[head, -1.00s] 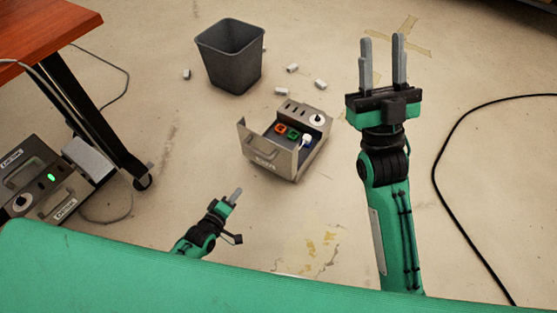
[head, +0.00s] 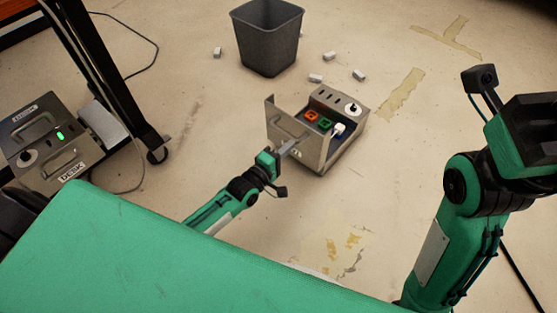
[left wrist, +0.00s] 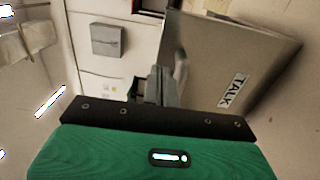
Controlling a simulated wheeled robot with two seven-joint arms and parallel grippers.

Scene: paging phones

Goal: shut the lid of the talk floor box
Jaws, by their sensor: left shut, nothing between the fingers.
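The talk floor box (head: 340,157) is a grey metal box on the floor, with orange and green sockets and a white plug inside. Its lid (head: 275,113) stands raised on the box's near left side. In the left wrist view the lid (left wrist: 215,60) shows large, with a TALK label and a handle. My left gripper (head: 287,148) is shut and empty at the lid's outer face, close to the handle; its fingers also show in the left wrist view (left wrist: 162,85). I cannot tell whether they touch. My right gripper (head: 535,130) is cut off at the right edge, fingers hidden.
A dark bin (head: 268,40) stands behind the box, with several small white pieces around it. Another grey box labelled DESK (head: 50,150), with a green light, is at the left beside a table leg (head: 110,75). Floor right of the talk box is clear.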

